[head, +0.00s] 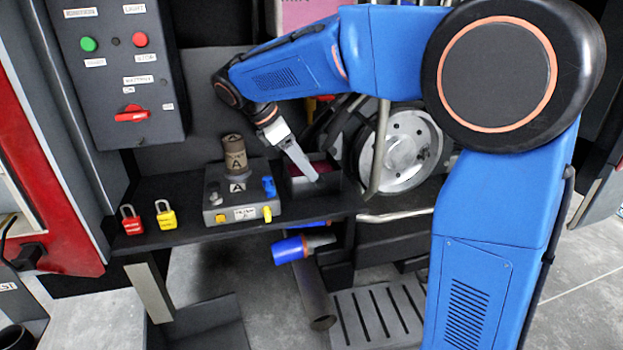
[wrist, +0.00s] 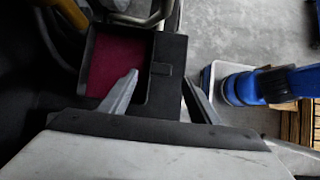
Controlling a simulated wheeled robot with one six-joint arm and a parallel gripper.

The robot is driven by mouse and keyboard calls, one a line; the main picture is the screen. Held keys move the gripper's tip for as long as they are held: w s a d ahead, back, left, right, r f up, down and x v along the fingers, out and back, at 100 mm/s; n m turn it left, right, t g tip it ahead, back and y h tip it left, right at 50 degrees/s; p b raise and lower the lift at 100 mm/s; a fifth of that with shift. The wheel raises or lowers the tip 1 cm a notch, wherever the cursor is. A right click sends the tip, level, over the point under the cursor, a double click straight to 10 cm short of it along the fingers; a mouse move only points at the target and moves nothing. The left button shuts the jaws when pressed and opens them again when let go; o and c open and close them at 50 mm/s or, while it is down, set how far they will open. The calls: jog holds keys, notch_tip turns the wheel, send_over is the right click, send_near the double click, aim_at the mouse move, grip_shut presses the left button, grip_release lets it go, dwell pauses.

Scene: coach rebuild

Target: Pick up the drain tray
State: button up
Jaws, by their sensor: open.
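The drain tray, as I take it, is a black open-topped box with a dark red inside. It sits at the right end of the dark shelf in the head view (head: 337,184), partly hidden by my gripper. It also shows in the wrist view (wrist: 168,51), upper left of centre. My gripper (head: 311,176) points down at the tray and is open. In the wrist view (wrist: 160,78) one finger overlaps the red inside and the other lies beyond the tray's right wall. That wall appears between the fingers. I cannot tell their height or any contact.
A grey block (head: 240,195) with a brown cylinder (head: 235,155) stands left of the tray. Red (head: 131,220) and yellow padlocks (head: 166,215) sit farther left. A bent metal pipe (head: 378,150) and round wheel (head: 400,148) are close on the right. Blue-capped parts (head: 300,247) show below.

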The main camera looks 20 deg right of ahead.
aim_at(320, 179)
jog(key=shift+d+x, duration=0.2)
jog(key=shift+x, duration=3.25)
jog(key=shift+r, duration=0.2)
grip_shut()
